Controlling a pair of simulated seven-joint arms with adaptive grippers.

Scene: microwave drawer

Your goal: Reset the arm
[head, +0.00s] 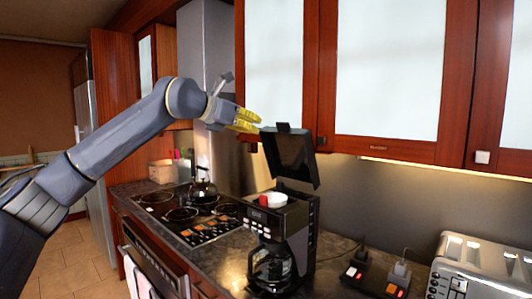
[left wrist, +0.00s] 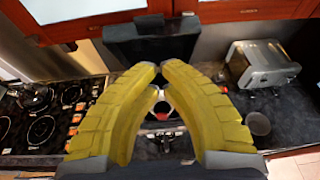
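My left arm reaches in from the left in the head view. Its gripper (head: 247,120) has yellow fingers and hangs in the air in front of the cabinets, above and to the left of the coffee maker's raised lid. In the left wrist view the fingertips (left wrist: 159,68) come close together with nothing held between them. The black coffee maker (head: 300,235) stands on the counter with its lid (head: 290,155) tilted up; the lid also shows beyond the fingers in the left wrist view (left wrist: 130,45). My right gripper is not in view.
Wooden cabinets with pale panes (head: 388,70) hang close behind the gripper. A stove (head: 195,215) with a kettle (head: 202,187) is at the left. A silver toaster (head: 480,265) and a dark power strip (head: 375,278) with plugs are at the right.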

